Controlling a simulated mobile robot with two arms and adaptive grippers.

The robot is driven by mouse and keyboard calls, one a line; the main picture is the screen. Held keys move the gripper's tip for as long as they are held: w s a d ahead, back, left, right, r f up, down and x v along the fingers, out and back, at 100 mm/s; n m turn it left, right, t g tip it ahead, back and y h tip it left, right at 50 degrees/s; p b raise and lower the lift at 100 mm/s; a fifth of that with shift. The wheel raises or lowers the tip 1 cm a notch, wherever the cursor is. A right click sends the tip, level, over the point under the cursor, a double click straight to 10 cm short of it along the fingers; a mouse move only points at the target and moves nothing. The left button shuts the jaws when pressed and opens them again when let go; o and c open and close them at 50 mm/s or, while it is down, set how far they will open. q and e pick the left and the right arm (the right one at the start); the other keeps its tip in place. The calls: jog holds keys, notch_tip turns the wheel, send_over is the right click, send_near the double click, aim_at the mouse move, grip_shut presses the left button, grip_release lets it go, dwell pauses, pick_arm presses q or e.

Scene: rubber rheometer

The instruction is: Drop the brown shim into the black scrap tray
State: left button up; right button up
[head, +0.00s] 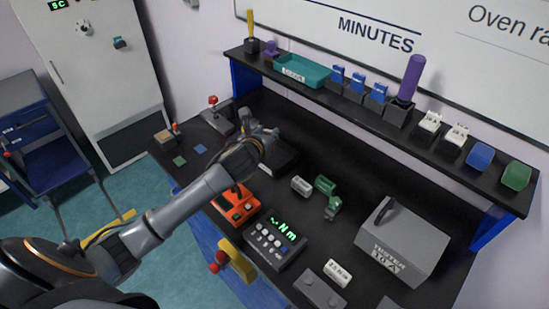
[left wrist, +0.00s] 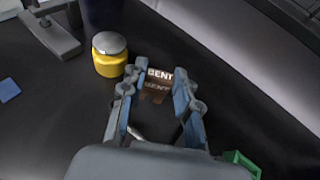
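My left gripper (head: 265,137) is over the back part of the black bench. In the left wrist view its fingers (left wrist: 157,84) are some way apart, with the brown shim (left wrist: 155,94) filling the gap between their tips. The shim bears "BENT" in white lettering and seems gripped. In the head view the shim is hidden by the gripper. The black scrap tray (head: 288,162) appears as a dark, low box just below and right of the gripper, partly covered by it. The tray's edges do not stand out in the left wrist view. My right gripper is not in view.
A yellow pot with a silver lid (left wrist: 110,55) stands beside the fingertips. A red-knobbed lever unit (head: 216,115) is to the left. A green clamp-like part (head: 325,186), an orange box (head: 236,205) and a grey tester (head: 402,240) are nearer. A shelf (head: 340,100) runs behind.

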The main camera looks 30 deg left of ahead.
pick_arm(q)
jog(key=o, duration=0.5)
jog(key=shift+s, duration=0.2)
jog(key=v, duration=1.1)
jog(key=shift+s+d+r, duration=0.1)
jog(key=shift+s+r, duration=0.15)
jog(key=shift+s, duration=0.05)
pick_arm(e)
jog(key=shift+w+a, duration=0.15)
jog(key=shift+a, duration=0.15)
pick_arm(q)
jog(key=shift+f, duration=0.1)
